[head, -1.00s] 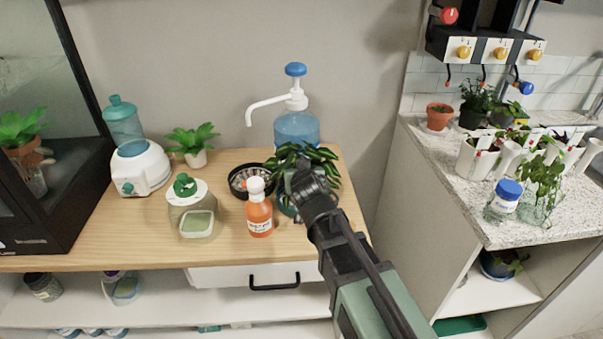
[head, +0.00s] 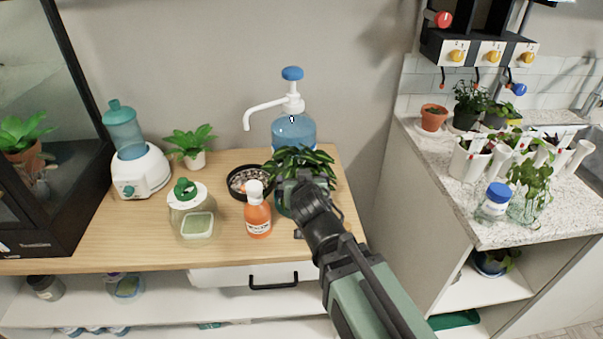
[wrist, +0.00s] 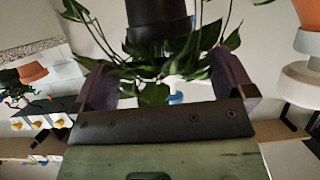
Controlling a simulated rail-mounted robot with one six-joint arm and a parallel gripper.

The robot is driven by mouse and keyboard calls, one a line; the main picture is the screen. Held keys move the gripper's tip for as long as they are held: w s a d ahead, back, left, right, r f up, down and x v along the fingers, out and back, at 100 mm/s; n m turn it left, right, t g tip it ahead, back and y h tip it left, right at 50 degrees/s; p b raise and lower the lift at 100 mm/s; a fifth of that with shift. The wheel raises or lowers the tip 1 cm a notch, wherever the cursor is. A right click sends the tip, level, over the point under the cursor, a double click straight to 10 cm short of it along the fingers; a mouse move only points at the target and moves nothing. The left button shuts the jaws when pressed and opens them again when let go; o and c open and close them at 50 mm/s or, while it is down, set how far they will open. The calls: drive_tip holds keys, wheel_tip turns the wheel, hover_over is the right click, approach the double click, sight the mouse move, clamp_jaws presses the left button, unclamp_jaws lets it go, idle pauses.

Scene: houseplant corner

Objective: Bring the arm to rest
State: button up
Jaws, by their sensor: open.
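My gripper (head: 302,188) is at the right part of the wooden tabletop, in front of the dark-leaved plant (head: 290,160). In the wrist view my gripper (wrist: 168,85) is open, its two fingers wide apart. Leaves (wrist: 150,60) of the plant show between and around the fingers. A dark round thing (wrist: 157,14), perhaps a pot, shows beyond the leaves at the top. I cannot tell whether the fingers touch the leaves.
An orange bottle (head: 258,215) stands just left of my gripper. A black bowl of pebbles (head: 236,188) and a blue pump bottle (head: 293,130) stand behind. The speckled counter (head: 440,165) with plants is right, across a gap.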

drive_tip(key=s+d+f+g+h, duration=0.1)
drive_tip(key=s+d+f+g, duration=0.1)
drive_tip(key=f+g, duration=0.1)
drive_tip(key=s+d+f+g+h, duration=0.1)
drive_tip(key=s+d+f+g, duration=0.2)
drive_tip(key=s+d+f+g+h, duration=0.1)
drive_tip(key=s+d+f+g, duration=0.1)
drive_tip(key=s+d+f, duration=0.1)
drive_tip(key=shift+d+g, duration=0.1)
drive_tip(key=shift+g, duration=0.3)
drive_tip(key=s+d+f+m+g+y, duration=0.1)
drive_tip(key=s+d+f+g, duration=0.1)
drive_tip(key=s+d+g, duration=0.55)
wheel_tip(320, 180, up, 13)
drive_tip(key=w+d+t+p, duration=0.2)
drive_tip(key=t+p, duration=0.1)
drive_tip(key=p, duration=1)
drive_tip(key=shift+d+r+m, duration=0.2)
drive_tip(key=shift+d+m, duration=0.05)
drive_tip(key=shift+m, duration=0.05)
